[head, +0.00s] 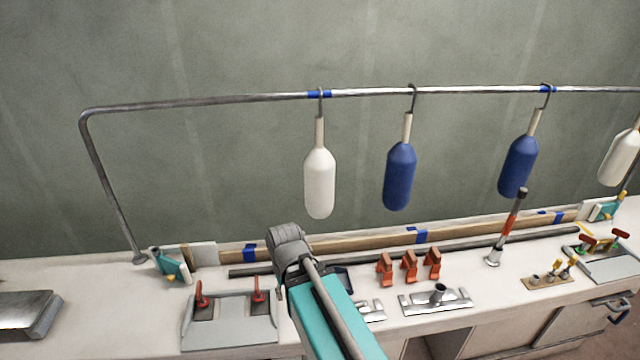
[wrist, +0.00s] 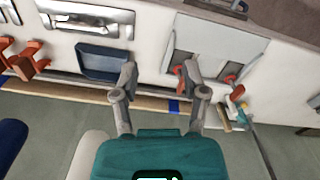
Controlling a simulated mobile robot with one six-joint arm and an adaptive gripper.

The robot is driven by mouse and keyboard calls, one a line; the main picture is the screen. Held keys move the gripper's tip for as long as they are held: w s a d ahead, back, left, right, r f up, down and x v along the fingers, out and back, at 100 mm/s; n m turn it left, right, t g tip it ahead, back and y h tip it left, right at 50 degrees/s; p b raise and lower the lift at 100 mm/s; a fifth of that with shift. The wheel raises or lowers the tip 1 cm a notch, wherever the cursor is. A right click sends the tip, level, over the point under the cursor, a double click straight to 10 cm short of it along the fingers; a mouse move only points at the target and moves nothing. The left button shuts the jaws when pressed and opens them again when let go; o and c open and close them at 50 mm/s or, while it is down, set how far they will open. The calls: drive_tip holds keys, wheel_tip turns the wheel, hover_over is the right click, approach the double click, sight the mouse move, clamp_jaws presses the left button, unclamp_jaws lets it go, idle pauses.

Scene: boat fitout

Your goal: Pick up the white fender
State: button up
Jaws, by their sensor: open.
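One white fender (head: 320,185) hangs upright from a hook on the rail, left of the blue fenders in the head view. A second white fender (head: 620,158) hangs at the far right edge. In the wrist view, part of a white fender (wrist: 88,155) shows at the lower left, beside my gripper and partly hidden by it. My gripper (wrist: 159,76) is open, with nothing between its fingers, above the bench. In the head view my arm hides its fingers.
Two blue fenders (head: 399,178) (head: 518,168) hang from the metal rail (head: 220,100). Below stand orange clamps (head: 409,266), a red-handled grey plate (head: 232,325), a dark blue tray (wrist: 102,62) and an upright rod (head: 508,228). The wall behind the rail is bare.

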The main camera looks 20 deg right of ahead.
drive_tip(key=shift+o, duration=1.3)
drive_tip(key=shift+w+a, duration=0.1)
drive_tip(key=shift+w, duration=0.05)
drive_tip(key=w+d+r+n+t+y+p, duration=0.1)
drive_tip(key=w+r+n+t+y, duration=0.15)
drive_tip(key=w, duration=0.35)
drive_tip(key=w+d+r+n+t+y, duration=0.1)
drive_tip(key=w+r+t+y, duration=0.15)
drive_tip(key=w, duration=0.35)
drive_tip(key=m+t+h+p, duration=0.2)
drive_tip(key=t+h, duration=0.1)
drive_tip(key=t, duration=1)
approach(322, 134)
drive_tip(key=s, duration=0.2)
drive_tip(key=shift+s+d+r, duration=0.1)
drive_tip(key=shift+s+d, duration=0.1)
drive_tip(key=shift+s, duration=0.1)
drive_tip(key=shift+w, duration=0.1)
drive_tip(key=shift+w+a, duration=0.2)
drive_tip(key=shift+w, duration=1.2)
drive_tip(key=shift+w+a, duration=0.2)
drive_tip(key=shift+w, duration=1.2)
drive_tip(key=shift+w+a, duration=0.2)
drive_tip(key=shift+w, duration=1.2)
